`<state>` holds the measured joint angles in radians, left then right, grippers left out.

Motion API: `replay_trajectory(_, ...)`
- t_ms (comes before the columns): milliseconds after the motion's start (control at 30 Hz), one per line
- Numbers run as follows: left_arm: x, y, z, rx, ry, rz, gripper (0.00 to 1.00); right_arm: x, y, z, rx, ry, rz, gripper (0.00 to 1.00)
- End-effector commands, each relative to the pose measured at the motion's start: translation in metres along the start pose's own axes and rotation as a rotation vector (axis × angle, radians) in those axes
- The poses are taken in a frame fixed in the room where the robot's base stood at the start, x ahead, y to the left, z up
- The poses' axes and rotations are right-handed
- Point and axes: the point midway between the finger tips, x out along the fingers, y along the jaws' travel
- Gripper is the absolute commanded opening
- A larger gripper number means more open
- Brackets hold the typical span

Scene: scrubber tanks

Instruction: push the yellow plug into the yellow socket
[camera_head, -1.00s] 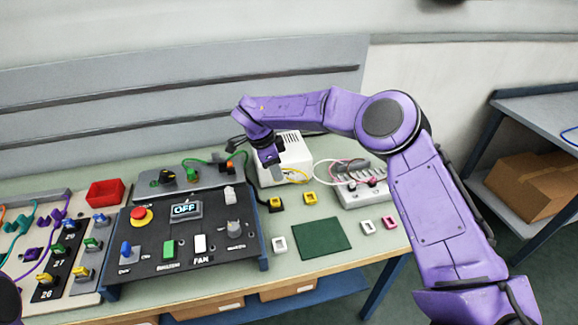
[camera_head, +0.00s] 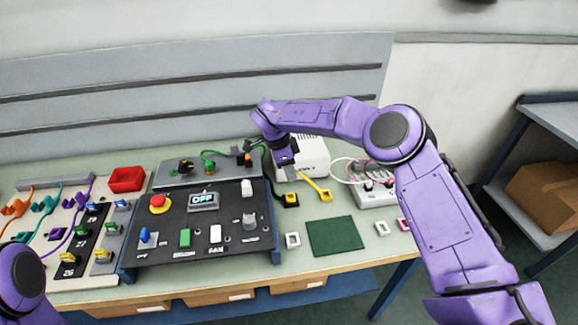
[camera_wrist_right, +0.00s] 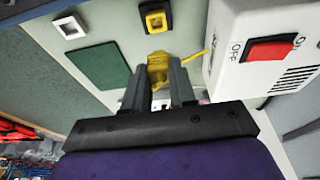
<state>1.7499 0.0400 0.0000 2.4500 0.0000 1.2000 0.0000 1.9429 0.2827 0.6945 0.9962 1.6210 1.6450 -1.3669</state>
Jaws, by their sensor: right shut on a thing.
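The yellow plug (camera_wrist_right: 157,66) is between the fingers of my right gripper (camera_wrist_right: 162,80), which is shut on it. In the head view my right gripper (camera_head: 290,172) hangs in front of the white box, and the plug is too small to make out there. The yellow socket (camera_wrist_right: 155,19), a yellow square rim on a dark body, lies on the bench beyond the fingertips, apart from the plug. It also shows in the head view (camera_head: 291,200), just below the gripper. A yellow cable (camera_head: 313,184) runs from near the gripper to a small yellow piece. My left gripper is out of view.
The white box (camera_wrist_right: 265,50) with a red switch is close beside the gripper. A white square socket (camera_head: 292,240) and a green mat (camera_head: 335,236) lie nearer the front. A black control panel (camera_head: 190,255) stands to the left.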

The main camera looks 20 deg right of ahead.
Motion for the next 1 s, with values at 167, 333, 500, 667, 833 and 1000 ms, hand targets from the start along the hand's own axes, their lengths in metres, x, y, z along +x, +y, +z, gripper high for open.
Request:
replay_trajectory(167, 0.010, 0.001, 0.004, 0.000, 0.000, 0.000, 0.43, 0.019, 0.000, 0.005, 0.000, 0.000, 0.000, 0.00)
replay_trajectory(333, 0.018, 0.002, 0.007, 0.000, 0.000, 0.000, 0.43, 0.035, 0.000, 0.010, 0.000, 0.000, 0.000, 0.00)
replay_trajectory(500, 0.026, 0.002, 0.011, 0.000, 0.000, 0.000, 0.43, 0.051, 0.000, 0.014, 0.001, 0.000, 0.000, 0.00)
replay_trajectory(667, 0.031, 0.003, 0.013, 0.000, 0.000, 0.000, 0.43, 0.061, 0.000, 0.017, 0.000, 0.000, 0.000, 0.00)
replay_trajectory(833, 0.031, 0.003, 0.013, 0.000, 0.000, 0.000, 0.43, 0.062, 0.000, 0.017, 0.000, 0.000, -0.001, 0.00)
replay_trajectory(1000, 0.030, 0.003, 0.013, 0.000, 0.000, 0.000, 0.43, 0.061, 0.000, 0.017, 0.000, 0.000, -0.001, 0.00)
